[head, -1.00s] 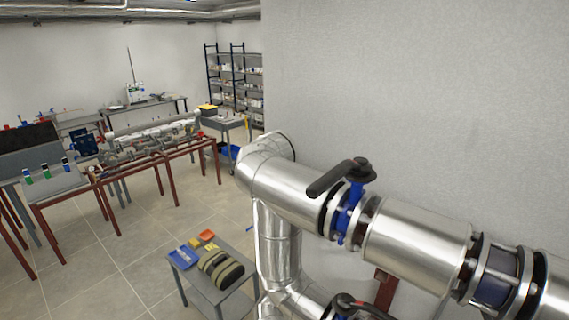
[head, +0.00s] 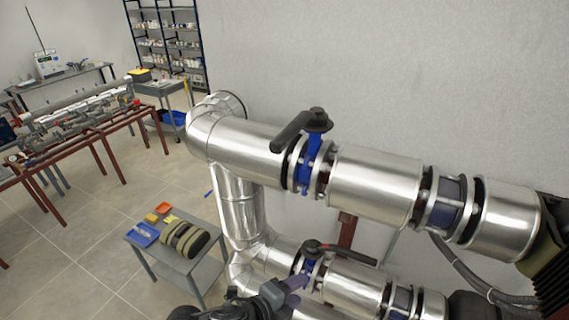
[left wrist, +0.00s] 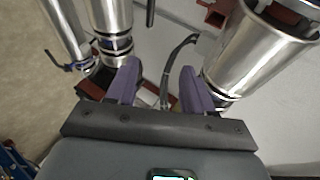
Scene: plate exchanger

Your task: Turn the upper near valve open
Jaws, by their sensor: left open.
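The upper valve shows in the head view as a black lever (head: 292,131) on a blue valve body (head: 312,168), set in the upper silver pipe (head: 245,143). Its lever points left, roughly along the pipe. A second valve with a black lever (head: 345,255) sits below on the lower pipe; its lever points right. My left gripper (head: 293,284) is at the bottom of the head view, beside the lower valve and well below the upper lever. In the left wrist view its purple fingers (left wrist: 161,84) are spread apart, with nothing gripped. My right gripper is not in view.
A small grey cart (head: 195,272) with a striped bag (head: 185,238) and small trays stands left of the pipes. A plain wall (head: 400,80) is behind them. A dark hose (head: 470,280) hangs at the right.

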